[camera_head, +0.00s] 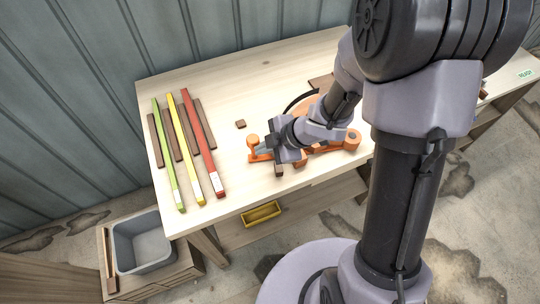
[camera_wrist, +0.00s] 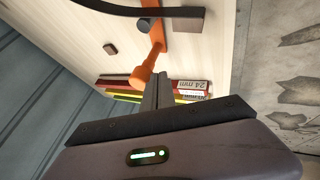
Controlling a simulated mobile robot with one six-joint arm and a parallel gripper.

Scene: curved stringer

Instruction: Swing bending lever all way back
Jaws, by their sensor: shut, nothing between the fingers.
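The orange bending lever (camera_head: 262,157) lies across the bench, partly hidden under my arm in the head view. Its upright orange knob (camera_head: 253,140) stands at the left end. The lever also shows in the wrist view (camera_wrist: 156,42), with the knob (camera_wrist: 141,77) close to the left of my fingers. My gripper (camera_head: 264,149) is shut and empty beside the knob; its closed fingers show in the wrist view (camera_wrist: 161,76). I cannot tell whether they touch the knob. A dark curved strip (camera_head: 298,100) passes by the orange bending fixture (camera_head: 352,139).
Green (camera_head: 167,155), yellow (camera_head: 186,150) and red (camera_head: 203,145) bars lie at the bench's left with brown strips. A small brown block (camera_head: 240,124) lies behind the lever. A grey bin (camera_head: 140,243) and a yellow tray (camera_head: 262,214) sit below. The bench between bars and knob is mostly clear.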

